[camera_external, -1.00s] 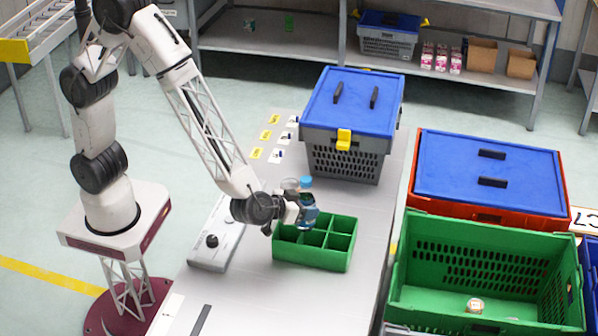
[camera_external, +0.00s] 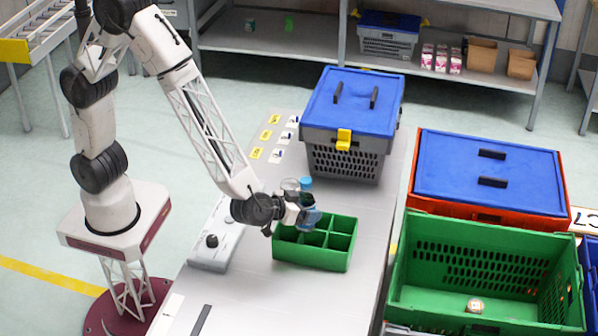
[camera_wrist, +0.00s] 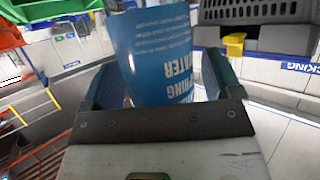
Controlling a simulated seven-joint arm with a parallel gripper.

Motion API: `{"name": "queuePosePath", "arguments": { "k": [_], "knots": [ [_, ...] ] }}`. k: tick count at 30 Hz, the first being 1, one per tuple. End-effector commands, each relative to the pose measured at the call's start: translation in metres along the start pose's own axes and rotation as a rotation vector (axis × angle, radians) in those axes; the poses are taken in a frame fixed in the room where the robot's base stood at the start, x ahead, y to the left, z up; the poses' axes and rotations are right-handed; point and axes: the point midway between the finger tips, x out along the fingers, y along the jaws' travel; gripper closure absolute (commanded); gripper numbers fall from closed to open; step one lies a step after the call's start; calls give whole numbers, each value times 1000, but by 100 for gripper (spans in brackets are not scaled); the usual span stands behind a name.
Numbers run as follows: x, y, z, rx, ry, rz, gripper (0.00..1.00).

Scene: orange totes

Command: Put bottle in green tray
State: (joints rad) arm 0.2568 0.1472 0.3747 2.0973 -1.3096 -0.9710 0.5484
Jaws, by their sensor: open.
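A blue-capped bottle (camera_external: 307,184) stands about upright at the back left part of the divided green tray (camera_external: 313,264) on the table. Its lower end is hidden, so I cannot tell whether it rests on the tray's floor. In the wrist view the blue-labelled bottle (camera_wrist: 155,50) fills the space between my two fingers. My gripper (camera_external: 307,214) is open around the bottle, one finger on each side; it also shows in the wrist view (camera_wrist: 162,82). The tray's front compartments look empty.
A grey crate with a blue lid (camera_external: 345,139) stands behind the tray. A control box (camera_external: 214,240) lies to the left. A large green crate (camera_external: 402,270) holding a small round item (camera_external: 475,305) and a blue-lidded red tote (camera_external: 420,180) stand at the right.

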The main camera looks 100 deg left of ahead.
Motion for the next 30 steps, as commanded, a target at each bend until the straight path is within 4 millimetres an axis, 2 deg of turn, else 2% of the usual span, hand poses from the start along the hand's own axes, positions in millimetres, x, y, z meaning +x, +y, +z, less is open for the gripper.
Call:
{"name": "queuePosePath", "arguments": {
  "k": [8,24,30],
  "knots": [
    [-14,0,-2,-1,1,1,16],
    [-88,0,-2,0,0,2,16],
    [-109,0,-2,-1,1,1,16]
  ]
}}
